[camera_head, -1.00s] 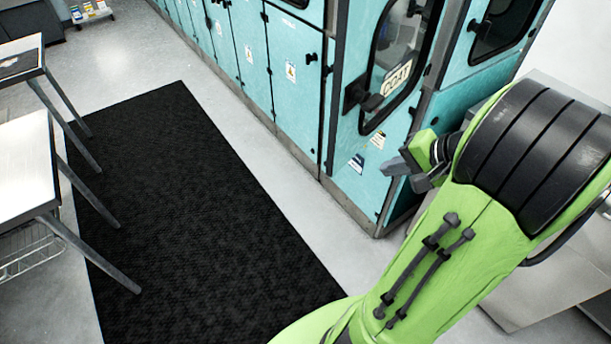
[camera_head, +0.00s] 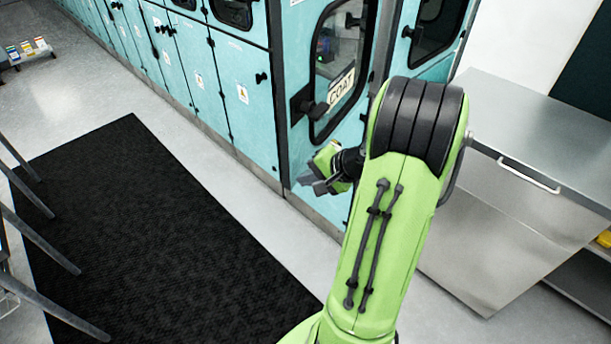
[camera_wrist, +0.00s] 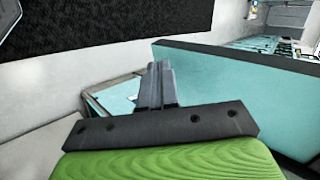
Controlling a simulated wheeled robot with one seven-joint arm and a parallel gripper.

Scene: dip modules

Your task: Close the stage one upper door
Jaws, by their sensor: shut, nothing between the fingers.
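A teal door (camera_head: 345,28) with a rounded black-framed window and a "COAT" label (camera_head: 341,87) stands at the corner of the teal cabinet row in the head view. A black latch (camera_head: 303,101) is at its left edge. Another windowed teal door (camera_head: 404,62) stands to its right, partly behind my arm. I cannot tell which is the stage one upper door. My gripper (camera_head: 318,187) is shut and empty, below the COAT window and in front of the teal face. In the wrist view, the shut fingers (camera_wrist: 160,70) point past a teal panel (camera_wrist: 235,90) on the right; contact is unclear.
A black floor mat (camera_head: 150,240) lies along the cabinets, with bare grey floor around it. A steel cabinet (camera_head: 520,190) with a handle stands right of my arm. Table legs (camera_head: 40,250) show at the left edge. A small rack (camera_head: 25,50) stands far left.

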